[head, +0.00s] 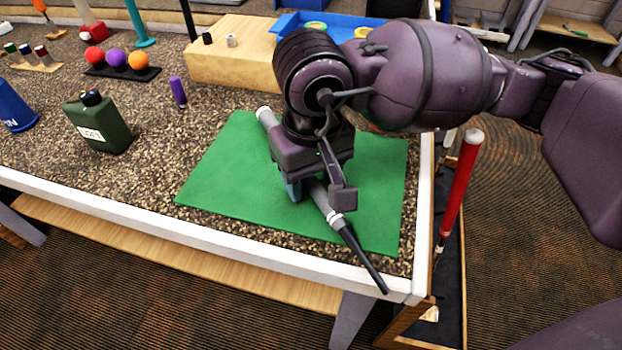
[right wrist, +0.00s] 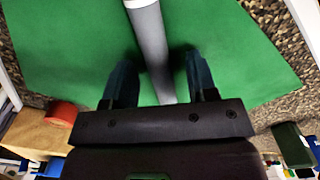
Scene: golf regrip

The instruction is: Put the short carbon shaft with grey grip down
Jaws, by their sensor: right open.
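The short carbon shaft with grey grip (head: 334,216) lies slantwise across the green mat (head: 220,170). Its light cap end is at the upper left, and its dark tip reaches past the mat toward the table's front edge. My right gripper (head: 312,190) is above the shaft and hides its middle. In the right wrist view its two fingers (right wrist: 160,85) are open, one on each side of the grey grip (right wrist: 148,35), with green showing between each finger and the grip. My left gripper is not in view.
A green canister (head: 98,122) and a purple marker (head: 178,92) stand left of the mat. A wooden block (head: 232,60) and a blue tray (head: 348,26) are behind it. A red grip (head: 462,185) stands upright beyond the table's right edge.

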